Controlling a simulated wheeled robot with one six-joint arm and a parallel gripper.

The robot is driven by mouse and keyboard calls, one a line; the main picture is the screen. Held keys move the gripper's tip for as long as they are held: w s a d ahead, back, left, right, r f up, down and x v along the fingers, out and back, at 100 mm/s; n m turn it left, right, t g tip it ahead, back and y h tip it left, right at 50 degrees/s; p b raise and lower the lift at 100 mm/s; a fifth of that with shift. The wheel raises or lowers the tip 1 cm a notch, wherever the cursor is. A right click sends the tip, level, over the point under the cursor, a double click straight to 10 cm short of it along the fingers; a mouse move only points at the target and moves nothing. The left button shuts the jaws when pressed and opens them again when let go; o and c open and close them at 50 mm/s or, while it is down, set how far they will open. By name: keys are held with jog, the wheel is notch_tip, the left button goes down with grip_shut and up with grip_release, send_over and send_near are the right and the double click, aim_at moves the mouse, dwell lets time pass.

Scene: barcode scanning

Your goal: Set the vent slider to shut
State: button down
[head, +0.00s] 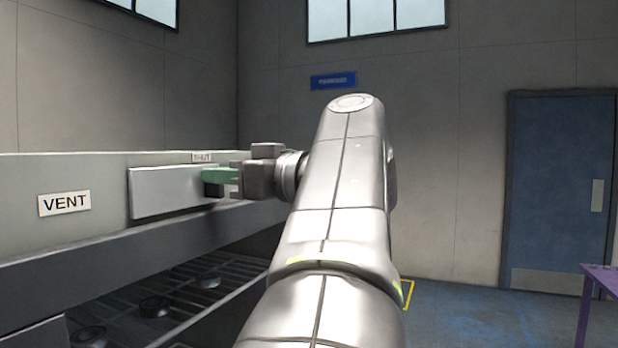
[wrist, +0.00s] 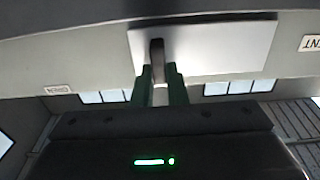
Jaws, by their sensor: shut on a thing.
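The vent slider is a pale flat plate (head: 165,190) on the side panel at the left in the head view. The plate also shows upside down at the top of the wrist view (wrist: 215,45). A dark upright handle (wrist: 157,50) stands out near one end of the plate. My gripper (head: 219,182) has green fingers, which also show in the wrist view (wrist: 160,82). They are closed around the handle. A small SHUT label (head: 202,157) is above the plate's right end, close to the gripper. A VENT label (head: 65,203) is to the left of the plate.
Below the panel is a dark ledge (head: 120,255) and a rack (head: 165,300) with dark round items. A blue door (head: 562,190) is at the far right, and a purple table (head: 600,278) edge shows in front of it. The floor between is open.

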jog(key=c, duration=1.8)
grip_release()
jog(key=shift+s, duration=0.1)
jog(key=shift+c, duration=0.2)
jog(key=o, duration=0.4)
jog(key=shift+s+a, duration=0.1)
jog(key=shift+s, duration=0.1)
jog(key=shift+w, duration=0.1)
jog(key=b+v, duration=0.1)
jog(key=v, duration=1.3)
jog(key=shift+b, duration=0.35)
jog(key=shift+a, duration=0.1)
jog(key=p+x, duration=0.1)
jog(key=x, duration=0.9)
